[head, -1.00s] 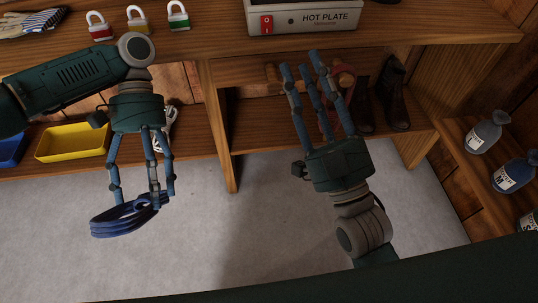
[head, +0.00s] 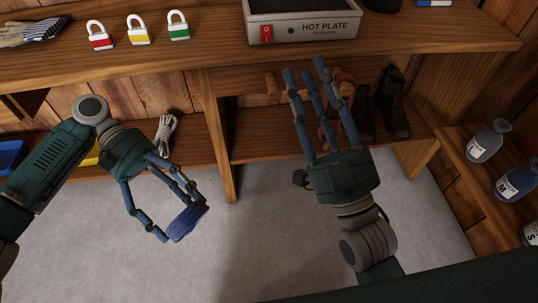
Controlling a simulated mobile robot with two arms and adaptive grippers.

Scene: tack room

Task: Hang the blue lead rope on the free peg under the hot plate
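The blue lead rope (head: 187,223) is a coiled bundle held over the grey floor, left of centre in the head view. My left gripper (head: 181,220) is shut on it, with its fingers around the near part of the bundle. The hot plate (head: 315,22) stands on the bench top. Under it, a wooden peg (head: 272,84) shows bare at its tip. A red rope (head: 347,95) hangs to its right, partly hidden by my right fingers. My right gripper (head: 304,70) has its fingers extended, open and seemingly empty, in front of the pegs.
Red (head: 100,40), yellow (head: 138,36) and green (head: 178,31) padlocks stand on the bench. A white rope (head: 166,132) and dark boots (head: 394,110) are on the lower shelf. Bottles (head: 487,142) stand at the right. Open floor lies between my arms.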

